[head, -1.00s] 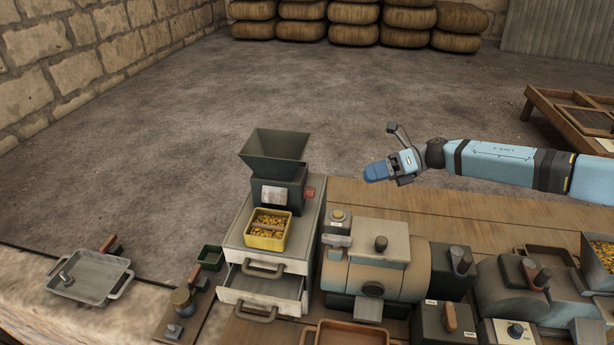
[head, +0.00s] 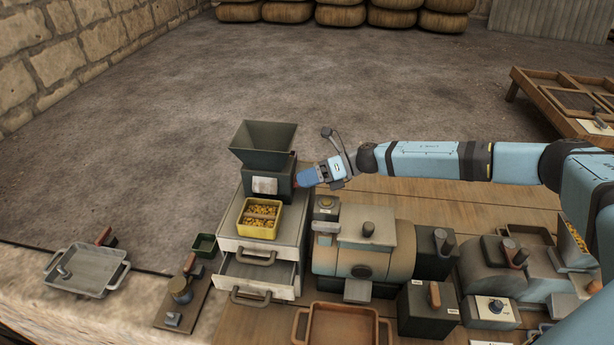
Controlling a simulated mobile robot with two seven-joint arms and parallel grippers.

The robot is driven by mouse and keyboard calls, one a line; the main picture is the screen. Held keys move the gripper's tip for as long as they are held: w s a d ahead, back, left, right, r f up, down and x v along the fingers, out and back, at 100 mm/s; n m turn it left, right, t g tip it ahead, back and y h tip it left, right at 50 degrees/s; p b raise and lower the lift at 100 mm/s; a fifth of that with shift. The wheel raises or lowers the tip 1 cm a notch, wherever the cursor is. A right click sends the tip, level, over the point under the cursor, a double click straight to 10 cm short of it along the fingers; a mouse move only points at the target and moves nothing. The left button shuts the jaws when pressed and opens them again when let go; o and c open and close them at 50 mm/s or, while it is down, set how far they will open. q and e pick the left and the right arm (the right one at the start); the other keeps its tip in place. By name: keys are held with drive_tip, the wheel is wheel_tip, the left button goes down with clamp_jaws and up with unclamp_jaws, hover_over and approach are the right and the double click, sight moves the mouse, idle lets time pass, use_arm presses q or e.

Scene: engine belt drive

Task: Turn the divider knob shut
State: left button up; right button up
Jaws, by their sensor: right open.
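The divider looks to be the dark machine (head: 283,180) with a flared hopper (head: 263,142) on top, standing on a grey drawer cabinet. A small red part, apparently its knob (head: 296,183), is on its right side and is now mostly hidden by my gripper. My right gripper (head: 306,177) is open, with its blue fingers pointing left at the red part. I cannot tell whether they touch it or how far the knob is turned. My left gripper is not in view.
A yellow tray (head: 261,231) of grain sits in front of the machine on the cabinet (head: 232,243), whose lower drawer is open. A drum-shaped machine (head: 337,256) stands close to the right. A grey tray (head: 101,252) lies far left.

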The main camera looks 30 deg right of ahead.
drive_tip(key=c, duration=0.9)
drive_tip(key=shift+c, duration=0.2)
